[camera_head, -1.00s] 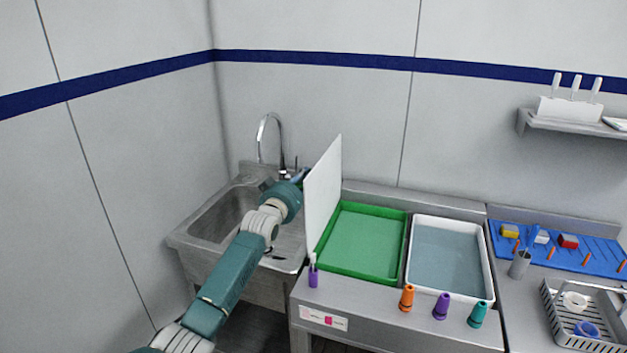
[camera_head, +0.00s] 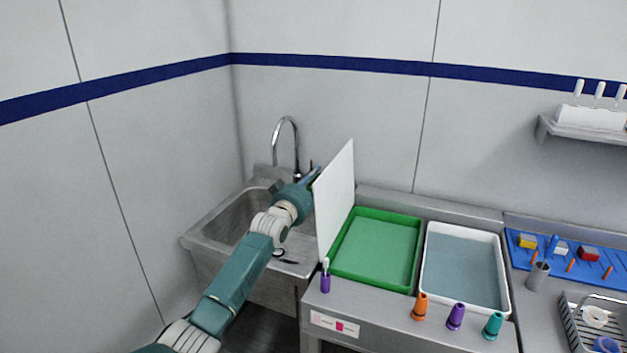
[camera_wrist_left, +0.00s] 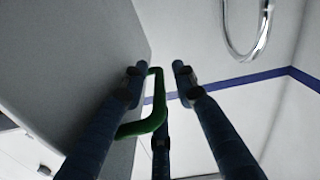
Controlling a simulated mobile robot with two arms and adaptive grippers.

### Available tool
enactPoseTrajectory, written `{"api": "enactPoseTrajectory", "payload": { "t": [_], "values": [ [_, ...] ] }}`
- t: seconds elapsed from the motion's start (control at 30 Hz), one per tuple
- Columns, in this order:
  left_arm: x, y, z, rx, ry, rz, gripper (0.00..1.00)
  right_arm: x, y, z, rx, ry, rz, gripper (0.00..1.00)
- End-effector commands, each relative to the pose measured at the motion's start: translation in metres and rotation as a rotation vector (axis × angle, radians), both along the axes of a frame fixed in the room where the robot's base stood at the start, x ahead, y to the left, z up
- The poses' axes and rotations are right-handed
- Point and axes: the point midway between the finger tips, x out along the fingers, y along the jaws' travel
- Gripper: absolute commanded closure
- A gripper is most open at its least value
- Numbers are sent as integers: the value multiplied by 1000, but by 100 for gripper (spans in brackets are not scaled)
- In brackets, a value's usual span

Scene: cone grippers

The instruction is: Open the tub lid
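A white lid (camera_head: 336,200) stands upright on the left side of the green tub (camera_head: 376,285), which is uncovered. My left gripper (camera_head: 313,178) is beside the lid's left face, high up near its far part; its fingers show only in part in the head view. In the left wrist view a green handle (camera_wrist_left: 158,100) sticks out from the grey lid panel (camera_wrist_left: 85,60). The fingers of my left gripper (camera_wrist_left: 160,78) are spread apart around the handle, and no firm grip shows. My right gripper is not in view.
A steel sink (camera_head: 232,222) with a tall faucet (camera_head: 287,125) lies under and left of my arm. A white tub (camera_head: 427,262) stands right of the green tub. Several coloured cones line the counter's front. A blue mat (camera_head: 600,262) and wire rack lie farther right.

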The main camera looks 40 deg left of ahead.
Motion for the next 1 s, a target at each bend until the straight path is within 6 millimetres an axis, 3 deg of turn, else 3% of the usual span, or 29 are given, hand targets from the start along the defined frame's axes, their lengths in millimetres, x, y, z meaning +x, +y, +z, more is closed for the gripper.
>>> {"api": "enactPoseTrajectory", "payload": {
  "t": [0.27, 0.7, 1.0],
  "values": [
    [-14, -5, -4, -2, 4, -3, 72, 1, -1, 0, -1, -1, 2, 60],
    [-92, -23, -3, 0, 3, -1, 72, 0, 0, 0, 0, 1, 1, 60],
    [-115, -28, -1, 1, 1, 0, 72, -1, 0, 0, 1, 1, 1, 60]
  ]
}}
